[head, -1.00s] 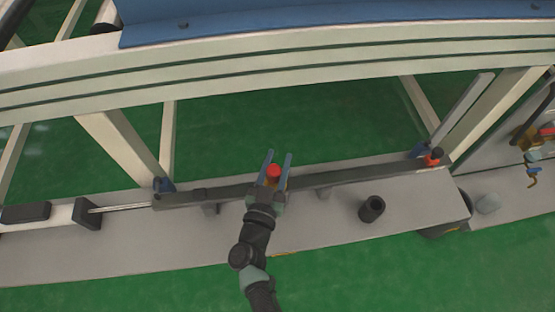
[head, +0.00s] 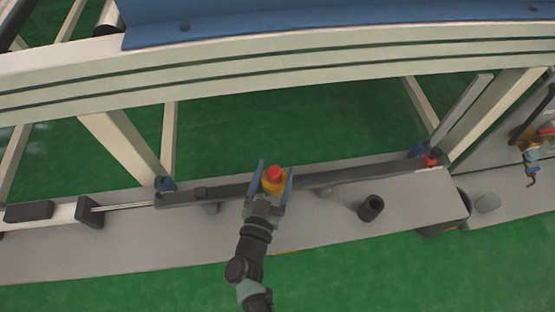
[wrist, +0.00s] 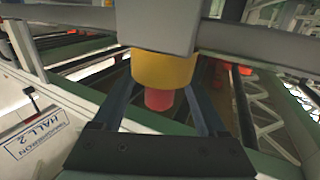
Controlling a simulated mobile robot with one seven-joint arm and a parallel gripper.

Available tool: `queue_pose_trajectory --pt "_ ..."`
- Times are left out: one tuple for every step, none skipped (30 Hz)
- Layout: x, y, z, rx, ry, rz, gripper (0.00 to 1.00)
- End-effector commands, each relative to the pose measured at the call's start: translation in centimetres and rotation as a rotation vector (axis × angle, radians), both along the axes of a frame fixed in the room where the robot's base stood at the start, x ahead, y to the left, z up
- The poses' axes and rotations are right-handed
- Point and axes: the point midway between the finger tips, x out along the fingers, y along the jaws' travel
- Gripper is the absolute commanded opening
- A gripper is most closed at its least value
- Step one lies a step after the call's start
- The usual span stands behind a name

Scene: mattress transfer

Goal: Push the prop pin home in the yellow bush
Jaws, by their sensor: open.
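The red-headed prop pin (head: 275,172) sits in the yellow bush (head: 271,187) on the dark bar, near the middle of the head view. In the wrist view the red pin (wrist: 158,98) sticks out of the yellow bush (wrist: 162,72), which meets a grey block. My gripper (head: 275,168) is open, with one blue finger on each side of the bush and pin. In the wrist view my gripper's fingers (wrist: 161,90) stand apart on both sides of the pin, with nothing held. How deep the pin sits inside the bush is hidden.
The dark bar (head: 350,176) runs along a grey ledge (head: 140,240). A black hollow cylinder (head: 371,208) stands on the ledge to the right. Another red-topped piece (head: 431,159) is at the bar's right end. A pale frame beam (head: 300,62) crosses above; green floor lies beyond.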

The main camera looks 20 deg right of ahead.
Motion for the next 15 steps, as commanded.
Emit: queue_pose_trajectory --pt "-1.0 0.9 0.4 0.000 0.004 0.003 0.75" --pt "-1.5 1.4 0.4 0.000 0.005 0.005 0.75" --pt "-2.2 1.9 0.5 0.000 0.004 0.004 0.75" --pt "-2.8 2.4 0.4 0.000 0.004 0.003 0.75" --pt "-3.3 2.8 0.4 0.000 0.004 0.004 0.75" --pt "-4.0 3.3 0.4 0.000 0.003 0.003 0.75" --pt "-4.4 3.8 0.4 0.000 0.004 0.003 0.75" --pt "-4.9 4.1 0.4 0.001 0.002 0.002 0.75" --pt "-5.4 4.6 0.4 0.000 0.001 0.002 0.75" --pt "-5.8 4.9 0.3 -0.001 0.002 0.002 0.75" --pt "-6.1 5.2 0.3 -0.001 0.002 0.002 0.75" --pt "-6.5 5.5 0.2 -0.001 0.001 0.002 0.75" --pt "-6.8 5.7 0.2 -0.001 0.001 0.001 0.75" --pt "-7.0 5.9 0.2 -0.001 0.001 0.001 0.75" --pt "-7.2 6.1 0.2 -0.001 -0.001 0.001 0.75"
